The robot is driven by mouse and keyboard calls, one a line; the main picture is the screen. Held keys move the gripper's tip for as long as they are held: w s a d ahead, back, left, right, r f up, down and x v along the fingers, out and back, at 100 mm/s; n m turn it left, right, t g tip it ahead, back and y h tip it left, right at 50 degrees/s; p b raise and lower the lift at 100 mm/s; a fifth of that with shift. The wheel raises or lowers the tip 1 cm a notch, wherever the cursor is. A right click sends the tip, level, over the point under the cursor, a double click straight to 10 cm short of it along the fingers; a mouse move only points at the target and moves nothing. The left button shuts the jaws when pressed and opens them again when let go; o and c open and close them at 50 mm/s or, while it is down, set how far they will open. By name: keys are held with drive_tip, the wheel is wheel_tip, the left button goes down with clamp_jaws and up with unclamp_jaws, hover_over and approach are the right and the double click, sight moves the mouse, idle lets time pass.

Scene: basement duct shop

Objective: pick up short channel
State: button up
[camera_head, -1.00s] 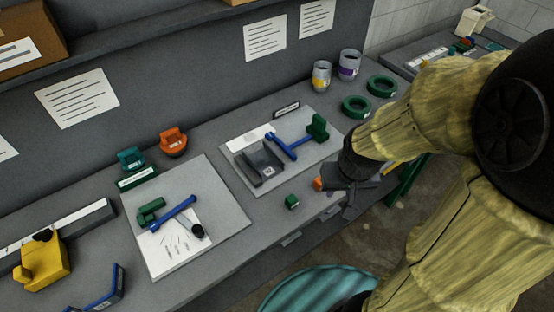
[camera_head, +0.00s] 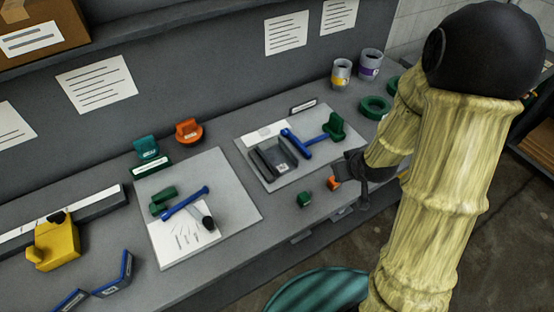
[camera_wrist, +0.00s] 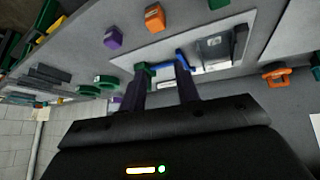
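The short channel, which I take to be the dark grey U-shaped piece (camera_head: 275,160) with a small white label, lies on a light grey board (camera_head: 262,184) on the bench. It also shows in the wrist view (camera_wrist: 213,46). My gripper (camera_head: 346,172) is to the right of the channel, near the bench's front edge, apart from it. In the wrist view my gripper's two fingers (camera_wrist: 160,82) stand apart with nothing between them.
A green block (camera_head: 305,200) and an orange block (camera_head: 333,183) sit at the bench front. Green rings (camera_head: 375,107) and cans (camera_head: 341,74) stand behind. Another board (camera_head: 235,205) with tools lies left. A purple block (camera_wrist: 112,37) shows in the wrist view.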

sight(297, 159)
drive_tip(key=w+a+f+n+t+y+b, duration=0.1)
drive_tip(key=w+a+f+n+t+y, duration=0.1)
drive_tip(key=w+a+f+t+y, duration=0.2)
wheel_tip(297, 159, down, 3)
drive_tip(key=a+y, duration=0.2)
drive_tip(key=shift+w+n+y, duration=0.15)
drive_tip(key=shift+n+y, duration=0.15)
drive_tip(key=shift+n, duration=0.1)
drive_tip(key=shift+a, duration=0.1)
drive_tip(key=p+x, duration=0.3)
drive_tip(key=x, duration=0.9)
drive_tip(key=shift+w+r+p, duration=0.15)
drive_tip(key=shift+r+p, duration=0.05)
drive_tip(key=shift+p, duration=0.2)
drive_tip(key=shift+p+x, duration=1.25)
drive_tip(key=shift+x, duration=1.4)
drive_tip(key=shift+f, duration=0.15)
